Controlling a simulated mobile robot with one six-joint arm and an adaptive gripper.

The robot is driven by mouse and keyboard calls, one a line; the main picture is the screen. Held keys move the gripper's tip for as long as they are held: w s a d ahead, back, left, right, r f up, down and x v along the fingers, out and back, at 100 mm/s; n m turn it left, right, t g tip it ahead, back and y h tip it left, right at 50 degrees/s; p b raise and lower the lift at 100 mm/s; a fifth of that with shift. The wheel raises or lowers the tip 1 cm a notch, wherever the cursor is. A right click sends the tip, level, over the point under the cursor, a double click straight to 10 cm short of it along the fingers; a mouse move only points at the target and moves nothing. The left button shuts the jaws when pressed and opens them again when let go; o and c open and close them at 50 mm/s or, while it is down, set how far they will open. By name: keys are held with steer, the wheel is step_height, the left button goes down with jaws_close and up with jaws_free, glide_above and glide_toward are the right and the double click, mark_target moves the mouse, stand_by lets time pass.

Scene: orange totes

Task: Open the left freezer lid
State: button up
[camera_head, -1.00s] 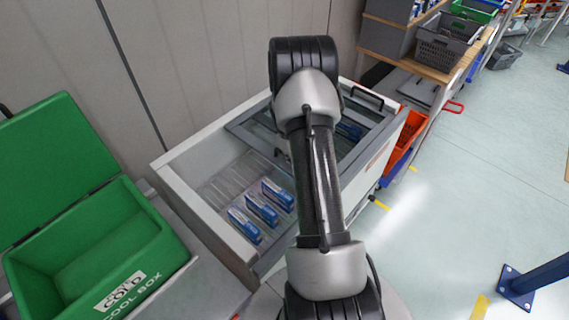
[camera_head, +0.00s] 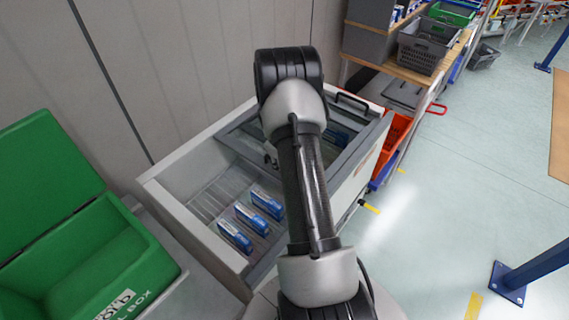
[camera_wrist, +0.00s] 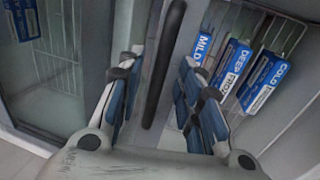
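The white chest freezer (camera_head: 199,228) stands in the middle of the head view. Its left section is uncovered, with blue boxes (camera_head: 251,219) inside; these also show at the right of the wrist view (camera_wrist: 262,80). A grey-framed glass lid (camera_head: 349,157) covers the right section. A black bar handle (camera_wrist: 163,62) runs between my fingers in the wrist view. My gripper (camera_wrist: 160,85) is open around that handle, fingers apart on either side. In the head view my arm hides most of the gripper and part of the lid frame.
An open green cool box (camera_head: 75,262) stands left of the freezer. A second black handle (camera_head: 352,103) is at the freezer's far right end. Orange bins (camera_head: 393,143) and shelves with grey crates (camera_head: 424,50) stand behind it. Floor at right is clear near a blue post (camera_head: 510,283).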

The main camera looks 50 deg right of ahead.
step_height(320, 180, up, 12)
steer(key=a, duration=0.2)
steer(key=shift+a, duration=0.2)
steer(key=shift+f, duration=0.15)
stand_by(0.3)
steer(key=s+a+r+t+b, duration=0.1)
steer(key=s+a+r+t, duration=0.15)
steer(key=a+r, duration=1.6)
steer(key=s+a+r+t+y+b, duration=0.1)
steer(key=s+a+t+y, duration=0.1)
steer(key=s+a, duration=1.5)
steer(key=shift+a, duration=0.55)
